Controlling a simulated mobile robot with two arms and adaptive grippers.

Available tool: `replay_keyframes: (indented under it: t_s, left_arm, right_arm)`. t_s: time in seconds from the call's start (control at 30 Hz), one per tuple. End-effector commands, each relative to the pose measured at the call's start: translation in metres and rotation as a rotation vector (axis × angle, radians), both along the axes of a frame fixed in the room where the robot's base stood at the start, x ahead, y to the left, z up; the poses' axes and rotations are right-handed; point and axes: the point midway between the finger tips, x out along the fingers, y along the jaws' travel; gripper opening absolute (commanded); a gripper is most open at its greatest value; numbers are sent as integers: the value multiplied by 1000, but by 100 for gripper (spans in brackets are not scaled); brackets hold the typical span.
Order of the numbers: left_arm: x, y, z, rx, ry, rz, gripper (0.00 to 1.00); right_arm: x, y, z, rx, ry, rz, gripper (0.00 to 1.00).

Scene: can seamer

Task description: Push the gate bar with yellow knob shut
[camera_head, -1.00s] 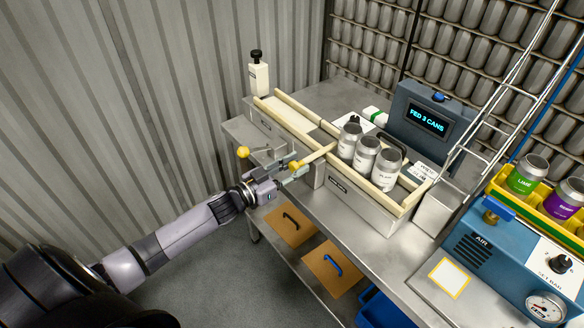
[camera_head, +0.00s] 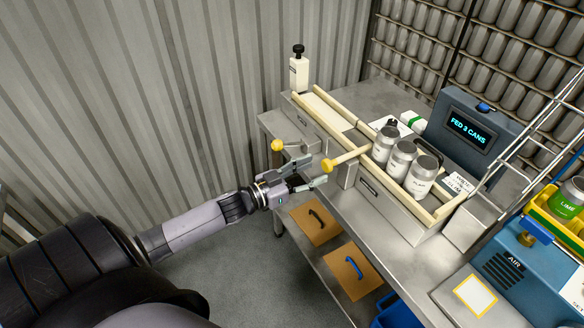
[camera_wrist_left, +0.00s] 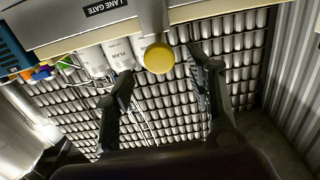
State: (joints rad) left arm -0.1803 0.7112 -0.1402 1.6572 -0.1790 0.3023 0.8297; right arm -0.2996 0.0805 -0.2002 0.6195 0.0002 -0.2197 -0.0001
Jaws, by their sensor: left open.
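In the left wrist view the knob (camera_wrist_left: 159,57) shows end-on below a "LANE GATE" label (camera_wrist_left: 106,7). My left gripper (camera_head: 317,171) is open and empty, its fingertips close to the knob on the near side. In the wrist view the knob appears between the two fingers; contact cannot be told. My right gripper is not in view.
Several grey cans (camera_head: 402,159) stand in the railed lane behind the bar. A display (camera_head: 467,130) reads "FED 3 CANS". A blue air unit (camera_head: 525,275) stands at right. Floor before the bench is clear.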

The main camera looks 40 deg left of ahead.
Motion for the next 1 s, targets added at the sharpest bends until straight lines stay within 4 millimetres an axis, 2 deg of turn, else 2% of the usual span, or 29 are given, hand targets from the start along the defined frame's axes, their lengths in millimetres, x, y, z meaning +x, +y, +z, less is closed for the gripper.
replay_keyframes:
  t_s: [0.1,0.33,0.5,0.83,0.93,1.0]
  left_arm:
    - [-23,9,-1,2,4,0,50]
    - [-53,22,-1,1,2,0,50]
    - [-62,26,1,1,-1,-1,50]
    - [-63,26,0,0,-2,-2,50]
    - [-72,23,-15,-14,-15,-27,50]
    - [-86,22,-33,-38,-46,-60,50]
  right_arm:
    - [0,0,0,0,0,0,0]
    - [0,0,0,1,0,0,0]
    - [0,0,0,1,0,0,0]
    - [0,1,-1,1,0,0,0]
    - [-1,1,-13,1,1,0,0]
    - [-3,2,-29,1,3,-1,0]
